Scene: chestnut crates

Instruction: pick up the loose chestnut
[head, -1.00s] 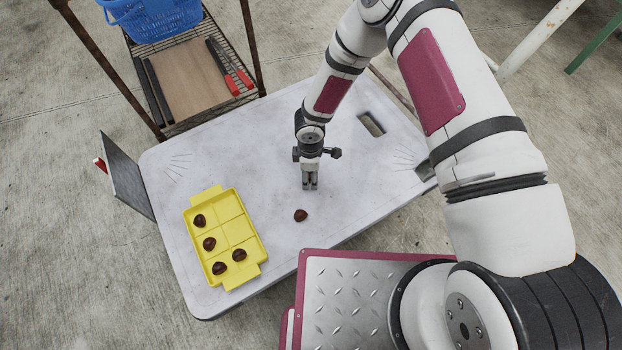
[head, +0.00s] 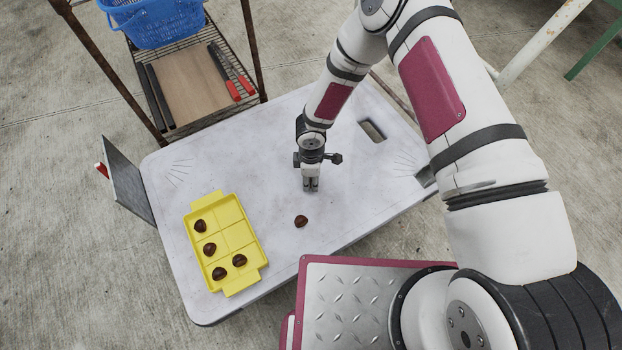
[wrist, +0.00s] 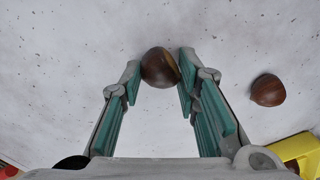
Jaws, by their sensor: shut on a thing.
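My gripper (head: 311,187) is low over the white table, its fingers pointing down. In the wrist view, its fingertips (wrist: 159,72) are shut on a brown chestnut (wrist: 159,66), one green-padded finger on each side. In the head view that chestnut is hidden by the fingers. A second brown chestnut (head: 301,221) lies on the table, apart from the gripper, on the near side of it. It also shows in the wrist view (wrist: 268,90), to the right of the fingers.
A yellow crate (head: 229,218) with compartments stands at the table's left and holds several chestnuts. Its corner shows in the wrist view (wrist: 296,150). A dark upright panel (head: 128,180) stands at the left edge. A rack with a blue basket (head: 155,22) is behind. The table's right is clear.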

